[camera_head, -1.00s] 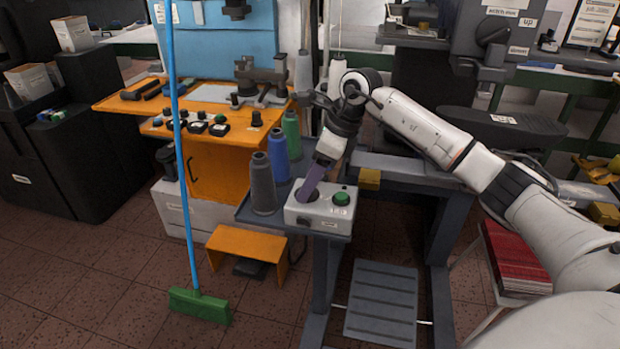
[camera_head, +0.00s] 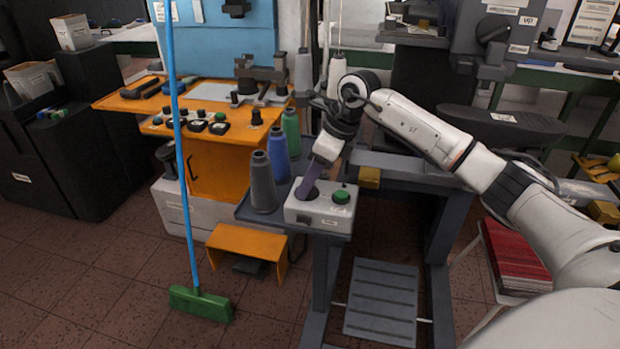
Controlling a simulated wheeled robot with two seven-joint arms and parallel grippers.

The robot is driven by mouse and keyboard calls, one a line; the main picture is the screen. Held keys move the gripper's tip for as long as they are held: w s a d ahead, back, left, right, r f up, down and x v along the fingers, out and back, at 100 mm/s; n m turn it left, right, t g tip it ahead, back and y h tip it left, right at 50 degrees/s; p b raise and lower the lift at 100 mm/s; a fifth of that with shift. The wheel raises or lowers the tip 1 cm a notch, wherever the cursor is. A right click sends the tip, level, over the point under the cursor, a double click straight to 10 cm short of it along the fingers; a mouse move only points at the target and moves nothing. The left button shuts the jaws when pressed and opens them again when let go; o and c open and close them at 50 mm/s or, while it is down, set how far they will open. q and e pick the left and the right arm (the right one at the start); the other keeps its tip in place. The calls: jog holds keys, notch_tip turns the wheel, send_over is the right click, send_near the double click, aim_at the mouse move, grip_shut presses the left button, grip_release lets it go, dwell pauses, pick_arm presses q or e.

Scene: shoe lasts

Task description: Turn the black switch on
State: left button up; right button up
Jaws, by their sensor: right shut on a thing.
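A white control box (camera_head: 318,213) stands at the front end of the grey bench, with a round green button (camera_head: 341,196) on the right of its top. My right gripper (camera_head: 306,190) reaches down to the left part of the box's top from the upper right. Its purple fingers are shut on the black switch there, which they almost wholly hide; its setting cannot be read. My left gripper is not in view.
Grey (camera_head: 262,182), blue (camera_head: 278,153) and green (camera_head: 291,132) thread cones stand close to the left of the box. A small orange stool (camera_head: 246,240) and a green broom (camera_head: 201,303) are on the floor at left.

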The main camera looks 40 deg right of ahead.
jog(key=m+h, duration=0.1)
jog(key=m, duration=0.3)
jog(key=shift+a+t, duration=0.15)
jog(key=shift+t, duration=0.25)
jog(key=m+h, duration=0.1)
jog(key=m, duration=0.2)
jog(key=shift+a+m+h+b, duration=0.15)
jog(key=shift+m+h+b, duration=0.15)
jog(key=shift+m+h, duration=0.1)
jog(key=m, duration=0.2)
jog(key=m+h+b, duration=0.1)
jog(key=m, duration=0.1)
jog(key=shift+a+h, duration=0.15)
jog(key=shift+h, duration=0.15)
jog(key=m, duration=0.2)
jog(key=m+g+h+b, duration=0.1)
jog(key=m, duration=0.2)
jog(key=shift+w+r+h, duration=0.1)
jog(key=shift+w+h, duration=0.05)
jog(key=shift+h, duration=0.15)
jog(key=shift+m, duration=0.3)
jog(key=o, duration=1.1)
jog(key=shift+c, duration=0.2)
jog(key=shift+a, duration=0.1)
